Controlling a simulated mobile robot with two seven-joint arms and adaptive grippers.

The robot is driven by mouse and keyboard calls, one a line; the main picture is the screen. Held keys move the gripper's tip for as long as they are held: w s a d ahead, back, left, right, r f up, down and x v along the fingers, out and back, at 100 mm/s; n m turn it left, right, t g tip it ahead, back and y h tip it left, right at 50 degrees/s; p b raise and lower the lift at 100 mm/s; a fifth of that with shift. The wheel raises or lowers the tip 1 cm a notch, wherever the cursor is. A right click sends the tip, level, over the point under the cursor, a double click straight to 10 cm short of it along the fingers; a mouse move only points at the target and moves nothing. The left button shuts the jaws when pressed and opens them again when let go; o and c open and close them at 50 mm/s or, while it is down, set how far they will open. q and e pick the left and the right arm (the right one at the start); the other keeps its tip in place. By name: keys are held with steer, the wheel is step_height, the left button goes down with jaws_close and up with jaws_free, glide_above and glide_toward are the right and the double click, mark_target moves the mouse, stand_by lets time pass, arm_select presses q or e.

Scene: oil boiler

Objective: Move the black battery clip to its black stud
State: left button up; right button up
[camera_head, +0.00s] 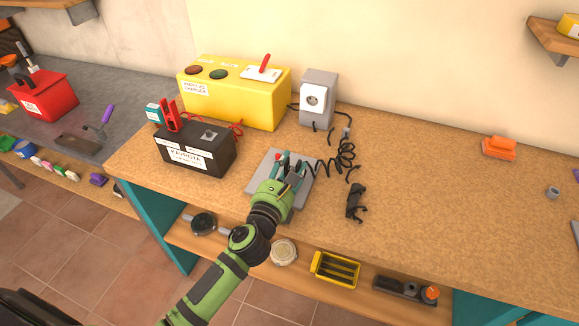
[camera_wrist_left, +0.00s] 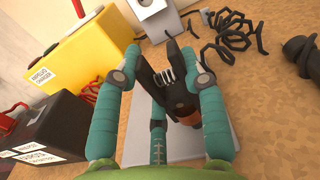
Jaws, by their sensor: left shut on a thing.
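My left gripper (camera_head: 286,168) is over a grey plate (camera_head: 262,187) on the bench. In the left wrist view its teal fingers (camera_wrist_left: 168,72) are shut on the black battery clip (camera_wrist_left: 174,90), whose toothed jaws point away from my wrist. In the head view the clip is mostly hidden by the gripper. The black battery (camera_head: 190,158) with white labels stands left of the gripper, apart from it, and also shows in the left wrist view (camera_wrist_left: 40,125). A red clip (camera_head: 172,117) is upright at its left side. A small grey piece (camera_head: 210,134) is on its top; I cannot clearly make out the black stud.
A yellow box (camera_head: 250,100) with buttons and a red lever stands behind the battery. A grey socket box (camera_head: 317,100) is right of it, with a coiled black cable (camera_head: 340,165). A black object (camera_head: 355,202) lies right of the plate. The bench's right half is mostly clear.

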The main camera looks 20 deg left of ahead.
arm_select(q)
steer(key=shift+p, duration=0.3)
stand_by(0.5)
steer(key=shift+f, duration=0.2)
steer(key=shift+f+b, duration=1.2)
steer(key=shift+f, duration=0.1)
steer(key=o, duration=1.2)
steer(key=shift+r, duration=0.1)
steer(key=shift+o, duration=0.4)
steer(key=s, duration=1.2)
steer(key=shift+a, duration=0.25)
